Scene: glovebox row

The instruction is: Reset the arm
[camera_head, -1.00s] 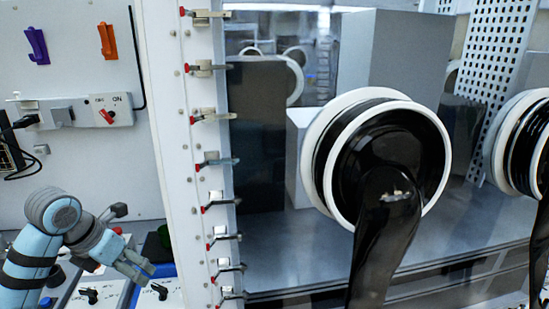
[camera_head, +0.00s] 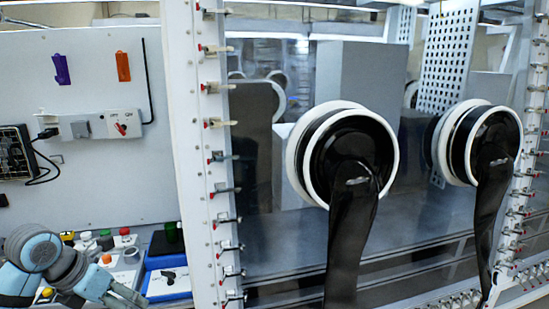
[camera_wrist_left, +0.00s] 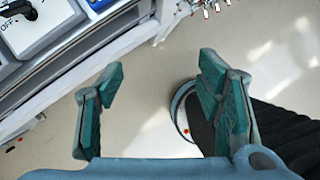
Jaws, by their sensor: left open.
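My left arm comes in at the lower left of the head view, and its gripper (camera_head: 128,296) is near the bottom edge, in front of the button panel. In the left wrist view the left gripper (camera_wrist_left: 158,108) has its two teal-padded fingers spread wide with nothing between them. Bare floor shows below and between the fingers. My right gripper is in neither view.
A panel with coloured buttons (camera_head: 104,243) and a blue tray (camera_head: 168,285) stand beside the left gripper. The glovebox with black gloves (camera_head: 352,170) fills the right. A wall switch box (camera_head: 100,126) is above. In the wrist view, a knob panel (camera_wrist_left: 40,22) is upper left.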

